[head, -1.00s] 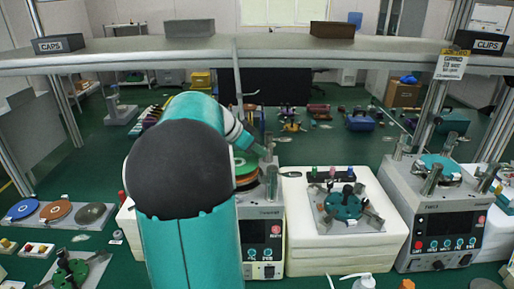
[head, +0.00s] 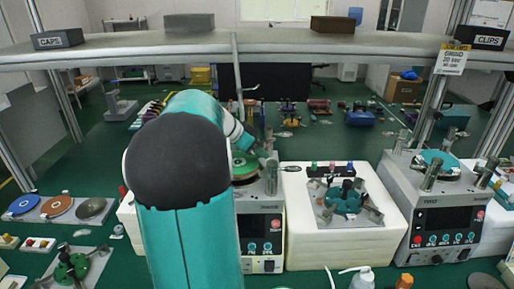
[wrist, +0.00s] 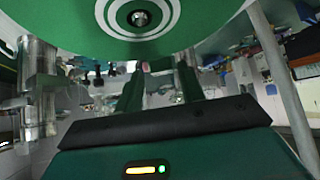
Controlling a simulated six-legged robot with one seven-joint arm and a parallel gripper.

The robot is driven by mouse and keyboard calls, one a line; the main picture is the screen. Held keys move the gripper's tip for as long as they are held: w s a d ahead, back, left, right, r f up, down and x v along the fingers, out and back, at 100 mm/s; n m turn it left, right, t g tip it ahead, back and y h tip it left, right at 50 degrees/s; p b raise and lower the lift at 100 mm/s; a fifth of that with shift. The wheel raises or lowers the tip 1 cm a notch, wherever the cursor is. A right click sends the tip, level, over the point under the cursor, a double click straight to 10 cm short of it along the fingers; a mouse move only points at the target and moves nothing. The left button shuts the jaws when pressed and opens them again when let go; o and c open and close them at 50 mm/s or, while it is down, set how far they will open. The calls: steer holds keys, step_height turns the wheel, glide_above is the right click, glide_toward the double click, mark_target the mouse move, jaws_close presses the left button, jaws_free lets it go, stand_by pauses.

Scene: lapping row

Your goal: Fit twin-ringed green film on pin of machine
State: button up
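The twin-ringed green film (wrist: 200,17) fills the top of the wrist view. It is a green disc with white rings around a dark centre hole, where a bright metal pin end (wrist: 140,18) shows. In the head view the green film (head: 243,168) lies at the top of the machine (head: 262,232) just right of my arm, partly hidden by it. My gripper (wrist: 160,75) has its two dark fingers apart, with background visible between them. The fingertips are close to the film's near rim. Whether they touch it cannot be seen.
Metal posts (wrist: 38,75) stand beside the disc. A white block with a teal fixture (head: 343,200) is to the right, then a second machine (head: 432,220). A tray with blue, orange and grey discs (head: 38,216) is at left. A shelf (head: 280,55) spans above.

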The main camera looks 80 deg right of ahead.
steer(key=shift+w+d+r, duration=0.1)
steer(key=shift+w+d, duration=0.05)
steer(key=shift+d, duration=0.05)
steer(key=shift+w+a+r, duration=0.15)
steer(key=shift+w+r, duration=0.2)
steer(key=shift+r, duration=0.05)
steer(key=v, duration=1.2)
steer(key=shift+a, duration=0.4)
steer(key=shift+r, duration=0.15)
